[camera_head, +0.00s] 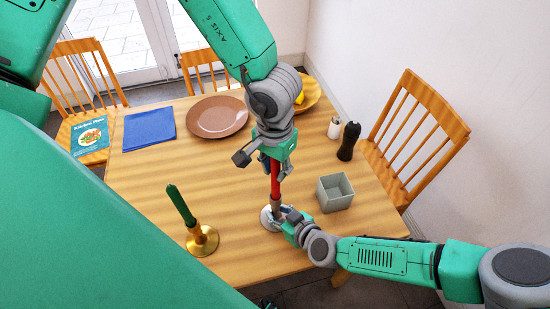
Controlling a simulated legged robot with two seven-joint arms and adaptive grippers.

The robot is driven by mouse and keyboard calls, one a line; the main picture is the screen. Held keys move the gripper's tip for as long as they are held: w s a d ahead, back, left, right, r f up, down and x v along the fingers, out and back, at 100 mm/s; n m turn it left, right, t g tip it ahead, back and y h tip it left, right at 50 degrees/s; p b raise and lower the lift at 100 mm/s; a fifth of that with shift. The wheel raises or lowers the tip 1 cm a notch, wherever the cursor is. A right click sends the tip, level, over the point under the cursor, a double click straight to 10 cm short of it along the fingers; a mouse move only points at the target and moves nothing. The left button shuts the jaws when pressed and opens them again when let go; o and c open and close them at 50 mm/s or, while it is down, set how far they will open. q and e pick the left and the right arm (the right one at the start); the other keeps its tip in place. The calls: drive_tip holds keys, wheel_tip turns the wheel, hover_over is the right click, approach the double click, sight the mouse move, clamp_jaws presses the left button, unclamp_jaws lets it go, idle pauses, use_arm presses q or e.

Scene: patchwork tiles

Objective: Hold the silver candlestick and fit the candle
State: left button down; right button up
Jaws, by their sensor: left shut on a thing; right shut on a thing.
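A red candle (275,181) stands nearly upright, its upper end between the fingers of my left gripper (272,163), which is shut on it from above. Below it, the silver candlestick (268,222) stands on the table with its round base showing. My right gripper (284,214) is shut on the candlestick's stem from the right. The candle's lower end is at the top of the candlestick; I cannot tell how deep it sits, as the socket is small and partly hidden.
On the wooden table (150,195) are a brass candlestick (203,241) with a green candle (181,205), a grey-green square box (335,193), a dark pepper mill (348,142), a white-bodied shaker (335,127), a brown plate (217,116) and a blue napkin (149,129). Chairs stand around.

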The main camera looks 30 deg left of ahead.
use_arm(q)
drive_tip(key=shift+f, duration=0.6)
use_arm(e)
drive_tip(key=shift+d+f, duration=0.1)
drive_tip(key=shift+f, duration=0.05)
idle(0.3)
use_arm(q)
drive_tip(key=c, duration=1.3)
unclamp_jaws()
wheel_tip(320, 180, up, 12)
drive_tip(key=shift+a+f, duration=0.1)
